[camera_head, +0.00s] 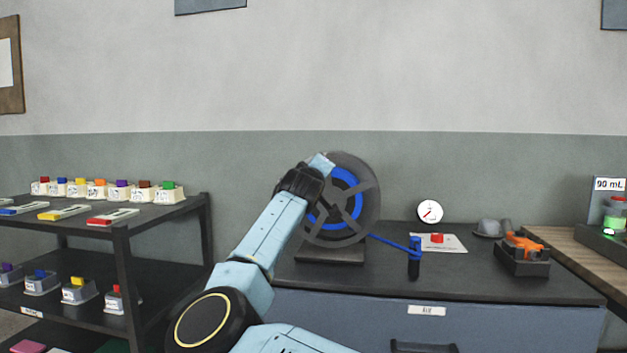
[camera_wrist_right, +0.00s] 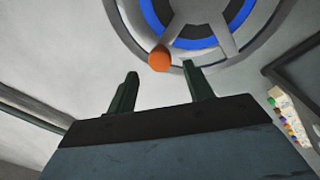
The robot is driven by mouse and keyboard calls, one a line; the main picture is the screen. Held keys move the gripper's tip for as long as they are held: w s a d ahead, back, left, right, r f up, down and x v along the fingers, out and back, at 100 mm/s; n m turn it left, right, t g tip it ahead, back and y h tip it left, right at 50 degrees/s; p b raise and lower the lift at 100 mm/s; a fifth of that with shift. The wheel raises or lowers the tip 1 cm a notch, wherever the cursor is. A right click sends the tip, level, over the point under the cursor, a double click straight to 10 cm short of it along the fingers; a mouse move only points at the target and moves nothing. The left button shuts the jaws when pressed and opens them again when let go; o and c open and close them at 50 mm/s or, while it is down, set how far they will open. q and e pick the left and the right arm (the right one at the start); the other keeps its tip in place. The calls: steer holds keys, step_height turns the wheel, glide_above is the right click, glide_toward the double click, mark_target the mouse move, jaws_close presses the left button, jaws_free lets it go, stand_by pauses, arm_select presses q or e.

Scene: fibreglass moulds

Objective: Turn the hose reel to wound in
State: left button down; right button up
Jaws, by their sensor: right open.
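The hose reel (camera_head: 370,200) stands on the dark worktop, a grey spoked disc with blue hose wound inside. A blue hose (camera_head: 392,242) runs from it to a blue and black nozzle (camera_head: 414,258). My right gripper (camera_head: 322,163) is at the reel's upper left in the head view, covering part of it. In the right wrist view the open right gripper (camera_wrist_right: 160,78) faces the reel (camera_wrist_right: 205,45). An orange knob (camera_wrist_right: 159,58) on the reel's rim appears between and just beyond the fingertips. Contact cannot be told. The knob is hidden in the head view. My left gripper is out of view.
A round gauge (camera_head: 430,211), a card with a red piece (camera_head: 452,243), a grey cap (camera_head: 488,228) and an orange tool in a black holder (camera_head: 522,262) are right of the reel. A dark shelf (camera_head: 160,222) with several small containers stands left.

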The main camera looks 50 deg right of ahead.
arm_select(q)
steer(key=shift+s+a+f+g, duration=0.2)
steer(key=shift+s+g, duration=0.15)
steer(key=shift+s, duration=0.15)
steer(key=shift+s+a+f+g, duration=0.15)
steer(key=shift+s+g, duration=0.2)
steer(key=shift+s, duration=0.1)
arm_select(e)
steer(key=v, duration=0.7)
steer(key=shift+s+a, duration=0.2)
steer(key=shift+a, duration=0.2)
